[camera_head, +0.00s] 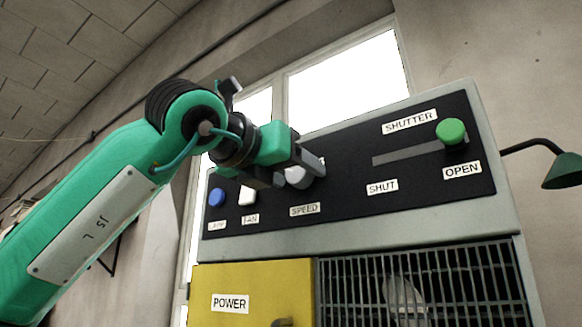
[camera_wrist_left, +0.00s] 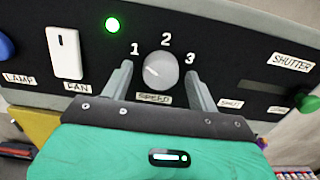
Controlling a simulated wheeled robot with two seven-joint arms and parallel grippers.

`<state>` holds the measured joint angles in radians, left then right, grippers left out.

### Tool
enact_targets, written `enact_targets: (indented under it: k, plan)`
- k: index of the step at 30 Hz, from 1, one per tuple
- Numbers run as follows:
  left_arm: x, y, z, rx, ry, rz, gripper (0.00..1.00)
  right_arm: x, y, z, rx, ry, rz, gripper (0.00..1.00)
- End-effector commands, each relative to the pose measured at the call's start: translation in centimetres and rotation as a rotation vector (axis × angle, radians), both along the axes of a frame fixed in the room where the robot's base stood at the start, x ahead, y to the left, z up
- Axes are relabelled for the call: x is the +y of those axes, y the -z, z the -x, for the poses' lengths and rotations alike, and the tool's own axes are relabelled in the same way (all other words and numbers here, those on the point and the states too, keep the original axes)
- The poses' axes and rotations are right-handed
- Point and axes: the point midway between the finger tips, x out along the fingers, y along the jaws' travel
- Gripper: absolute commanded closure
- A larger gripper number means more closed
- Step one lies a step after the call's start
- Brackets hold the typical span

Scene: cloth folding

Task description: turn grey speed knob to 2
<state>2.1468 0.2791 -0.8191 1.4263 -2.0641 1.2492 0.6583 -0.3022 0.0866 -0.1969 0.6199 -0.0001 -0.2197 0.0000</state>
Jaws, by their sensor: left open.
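The grey speed knob (camera_wrist_left: 160,70) is round and sits above the SPEED label, with the marks 1, 2 and 3 around it. A short dark mark shows on its left part; the exact setting is hard to tell. It also shows, partly hidden by the fingers, in the head view (camera_head: 299,178). My left gripper (camera_wrist_left: 158,74) is open, with one finger on each side of the knob. It also shows at the panel in the head view (camera_head: 300,170). I cannot tell whether the fingers touch the knob. My right gripper is not in view.
The black panel (camera_head: 350,195) also carries a white FAN switch (camera_wrist_left: 64,52), a blue LAMP button (camera_head: 217,197) and a lit green light (camera_wrist_left: 112,25). The green shutter knob (camera_head: 451,131) is at the OPEN end of its slot. A yellow POWER door (camera_head: 250,283) and a grille (camera_head: 450,285) are below.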

Motion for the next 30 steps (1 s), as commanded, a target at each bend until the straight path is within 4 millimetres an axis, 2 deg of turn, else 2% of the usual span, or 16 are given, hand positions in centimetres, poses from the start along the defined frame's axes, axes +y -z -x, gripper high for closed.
enact_targets:
  k: [2,3,9,20,30]
  plan:
    - [0.0,0.0,0.0,0.0,0.0,0.0,0.4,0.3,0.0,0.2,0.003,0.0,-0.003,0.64]
    - [0.0,0.0,0.0,0.0,0.0,0.0,0.44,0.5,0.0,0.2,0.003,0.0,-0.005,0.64]
    - [0.0,0.0,0.0,0.0,0.0,0.0,0.83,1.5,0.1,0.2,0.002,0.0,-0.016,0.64]
    - [0.1,0.1,0.0,-0.026,-0.001,-0.038,0.84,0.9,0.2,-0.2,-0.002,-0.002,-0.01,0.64]
    - [0.1,0.0,0.0,-0.165,-0.001,-0.226,0.84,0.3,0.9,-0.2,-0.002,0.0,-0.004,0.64]
